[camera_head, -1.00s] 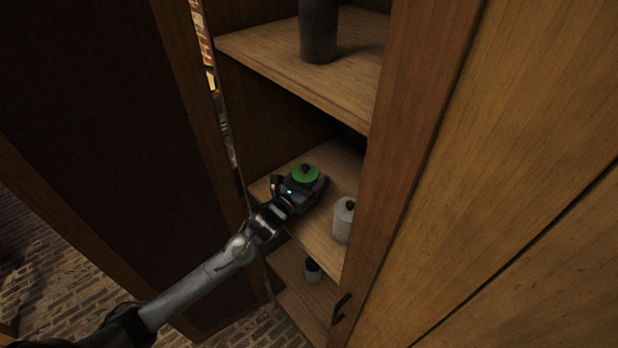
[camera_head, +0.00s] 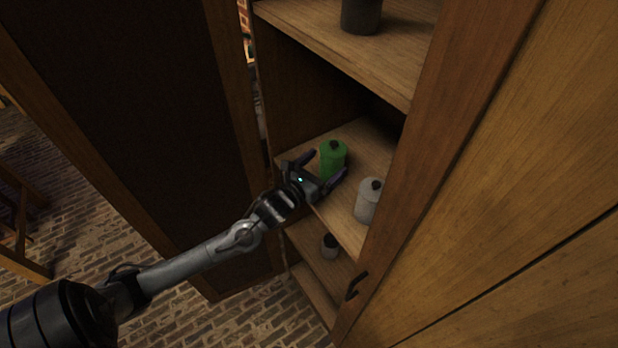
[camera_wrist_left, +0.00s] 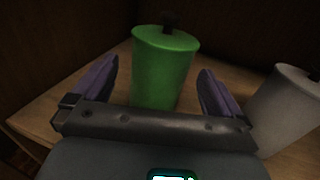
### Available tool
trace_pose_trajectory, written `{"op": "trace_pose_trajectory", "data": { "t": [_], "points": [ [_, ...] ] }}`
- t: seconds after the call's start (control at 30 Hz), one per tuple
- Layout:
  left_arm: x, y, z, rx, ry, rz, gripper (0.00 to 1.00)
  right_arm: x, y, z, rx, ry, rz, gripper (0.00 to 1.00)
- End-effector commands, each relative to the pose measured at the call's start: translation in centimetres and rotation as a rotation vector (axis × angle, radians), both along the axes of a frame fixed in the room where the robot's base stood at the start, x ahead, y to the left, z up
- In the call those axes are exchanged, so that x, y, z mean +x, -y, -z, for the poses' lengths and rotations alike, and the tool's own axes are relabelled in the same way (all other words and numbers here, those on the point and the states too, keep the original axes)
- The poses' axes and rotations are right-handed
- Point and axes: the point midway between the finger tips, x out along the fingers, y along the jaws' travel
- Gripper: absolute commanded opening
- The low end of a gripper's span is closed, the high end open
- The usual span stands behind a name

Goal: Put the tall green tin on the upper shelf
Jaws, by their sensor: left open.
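The tall green tin (camera_head: 333,158), with a dark knob on its lid, stands upright on the middle shelf (camera_head: 368,142). It also shows in the left wrist view (camera_wrist_left: 163,68). My left gripper (camera_head: 324,164) is open at that shelf, its fingers pointing at the tin. In the left wrist view the tin stands between and ahead of the two spread fingers (camera_wrist_left: 158,82), with gaps on both sides. The upper shelf (camera_head: 335,45) is above, partly cut off by the frame. My right gripper is not in view.
A white jar (camera_head: 368,200) stands right of the green tin, close to my right-hand finger. A dark jar (camera_head: 361,14) stands on the upper shelf, whose left part is bare. A small jar (camera_head: 330,246) sits on the lower shelf. Cabinet doors (camera_head: 490,190) flank the opening.

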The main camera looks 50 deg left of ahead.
Motion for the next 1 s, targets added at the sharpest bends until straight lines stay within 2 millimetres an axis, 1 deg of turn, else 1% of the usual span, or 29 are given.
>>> {"op": "trace_pose_trajectory", "data": {
  "t": [0.03, 0.2, 0.4, 0.6, 1.0],
  "points": [
    [-1.0, 0.2, 0.1, 0.001, -0.003, 0.003, 1.0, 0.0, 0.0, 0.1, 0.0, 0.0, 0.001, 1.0],
    [-3.6, 0.4, 0.1, 0.0, -0.003, 0.002, 1.0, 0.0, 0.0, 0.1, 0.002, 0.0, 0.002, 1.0],
    [-5.5, 0.6, 0.0, 0.0, -0.001, 0.001, 1.0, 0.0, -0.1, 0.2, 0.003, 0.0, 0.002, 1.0],
    [-6.3, 0.7, 0.0, 0.0, 0.001, 0.001, 1.0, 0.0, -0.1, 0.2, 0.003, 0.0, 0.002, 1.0],
    [-6.3, 0.7, 0.0, -0.001, 0.0, 0.001, 1.0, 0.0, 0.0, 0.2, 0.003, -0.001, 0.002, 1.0]
  ]
}}
